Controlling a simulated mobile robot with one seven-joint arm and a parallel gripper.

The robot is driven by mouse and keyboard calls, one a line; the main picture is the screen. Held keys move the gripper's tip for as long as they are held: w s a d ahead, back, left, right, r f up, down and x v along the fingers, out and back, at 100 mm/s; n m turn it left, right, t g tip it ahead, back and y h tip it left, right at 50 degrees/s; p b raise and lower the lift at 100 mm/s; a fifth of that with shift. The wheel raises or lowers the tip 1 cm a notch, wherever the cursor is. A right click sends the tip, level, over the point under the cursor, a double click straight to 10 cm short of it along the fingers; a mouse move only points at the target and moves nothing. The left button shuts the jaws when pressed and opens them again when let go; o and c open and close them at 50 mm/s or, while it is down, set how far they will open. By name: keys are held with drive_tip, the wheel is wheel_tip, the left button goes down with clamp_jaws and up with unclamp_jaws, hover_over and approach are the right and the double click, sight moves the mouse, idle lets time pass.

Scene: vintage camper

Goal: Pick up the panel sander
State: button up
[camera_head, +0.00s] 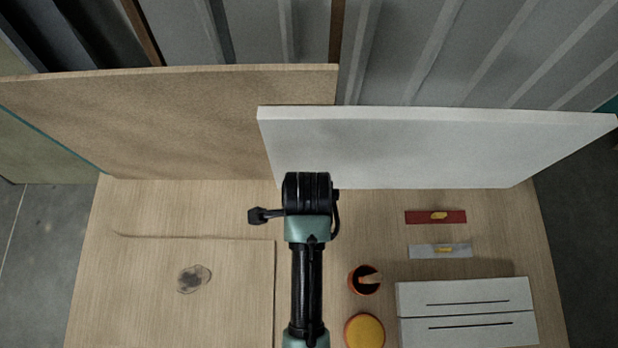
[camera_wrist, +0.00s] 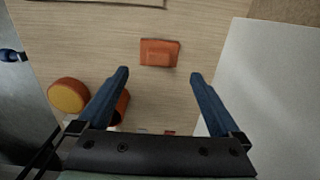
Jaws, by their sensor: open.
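An orange-red block (camera_wrist: 159,53), which looks like the panel sander, lies on the wooden table in the wrist view. It is beyond my fingertips and roughly centred between them. My gripper (camera_wrist: 159,75) is open, with its two dark blue fingers apart and nothing between them. No contact with the block shows. In the head view my arm seems to hide the block, and my fingers are not visible there.
An orange pot (camera_head: 365,280) with a stick and a yellow-topped round tub (camera_head: 364,331) stand close to my arm. A white panel (camera_head: 430,150) leans behind. Red (camera_head: 420,217) and grey (camera_head: 422,251) tools and white slotted boxes (camera_head: 466,297) lie right.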

wheel_tip(320, 180, down, 10)
drive_tip(key=shift+s+d+r+p, duration=0.1)
drive_tip(key=shift+s+p, duration=0.05)
drive_tip(key=shift+p, duration=0.15)
idle(0.3)
drive_tip(key=c, duration=1)
drive_tip(key=shift+r, duration=5)
drive_tip(key=shift+c, duration=0.2)
